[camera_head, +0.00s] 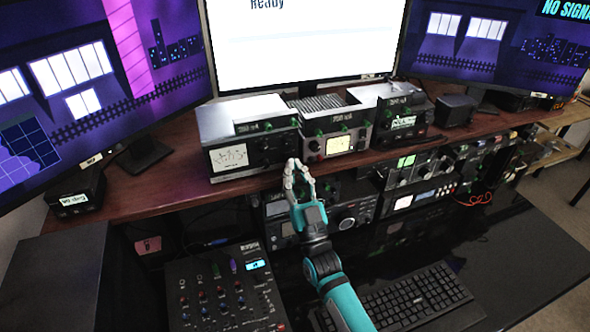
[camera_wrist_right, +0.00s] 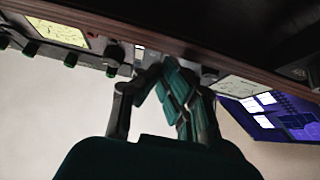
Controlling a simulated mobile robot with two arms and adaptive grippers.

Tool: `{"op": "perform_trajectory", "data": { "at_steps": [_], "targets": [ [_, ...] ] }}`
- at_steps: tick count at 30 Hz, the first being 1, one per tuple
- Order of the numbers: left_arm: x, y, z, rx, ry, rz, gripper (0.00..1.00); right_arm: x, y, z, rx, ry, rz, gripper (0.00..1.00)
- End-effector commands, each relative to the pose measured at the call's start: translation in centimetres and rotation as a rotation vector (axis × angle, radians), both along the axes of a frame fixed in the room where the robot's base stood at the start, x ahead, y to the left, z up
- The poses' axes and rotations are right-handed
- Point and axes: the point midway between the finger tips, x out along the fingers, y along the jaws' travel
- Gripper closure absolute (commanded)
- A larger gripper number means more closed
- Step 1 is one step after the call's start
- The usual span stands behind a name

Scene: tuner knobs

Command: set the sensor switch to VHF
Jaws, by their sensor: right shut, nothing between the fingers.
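Three radio units stand on the wooden shelf: a left one with a white meter (camera_head: 229,158), a middle one with a pale yellow meter (camera_head: 338,145), and a right one (camera_head: 404,122). I cannot read which control is the sensor switch. A dark knob (camera_head: 314,146) sits left of the middle unit's meter. My right gripper (camera_head: 292,164) is shut and empty in front of the left and middle units. In the right wrist view, its fingertips (camera_wrist_right: 152,72) are close to the panel between the two meters; contact cannot be told. My left gripper is out of view.
The wooden shelf (camera_head: 160,190) has its front edge just under the units. More radio gear (camera_head: 350,215) fills the space below. A mixer (camera_head: 225,295) and a keyboard (camera_head: 415,298) lie on the lower desk. Monitors (camera_head: 300,45) stand behind.

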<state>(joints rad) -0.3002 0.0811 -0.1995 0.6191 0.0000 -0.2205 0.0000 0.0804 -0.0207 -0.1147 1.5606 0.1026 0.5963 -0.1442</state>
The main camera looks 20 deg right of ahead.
Motion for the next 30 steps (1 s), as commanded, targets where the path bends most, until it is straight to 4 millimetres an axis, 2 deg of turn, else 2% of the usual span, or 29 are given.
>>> {"op": "perform_trajectory", "data": {
  "at_steps": [4,7,9,17,20,30],
  "targets": [
    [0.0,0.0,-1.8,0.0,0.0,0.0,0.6,0.3,0.0,-0.7,0.001,-0.028,0.0,1.0],
    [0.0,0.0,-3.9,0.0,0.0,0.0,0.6,0.7,0.0,-1.2,0.001,-0.067,-0.001,1.0],
    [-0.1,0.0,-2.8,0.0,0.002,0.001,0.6,0.6,0.0,-0.2,0.001,-0.064,-0.001,1.0],
    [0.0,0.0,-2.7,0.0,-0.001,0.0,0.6,0.2,0.0,-0.7,0.002,-0.061,0.0,1.0],
    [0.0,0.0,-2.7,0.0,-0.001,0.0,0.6,-0.8,0.0,-1.7,0.001,-0.059,-0.001,1.0],
    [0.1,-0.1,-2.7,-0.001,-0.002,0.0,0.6,-6.1,-0.2,-6.5,0.001,-0.057,0.0,1.0]
  ]
}}
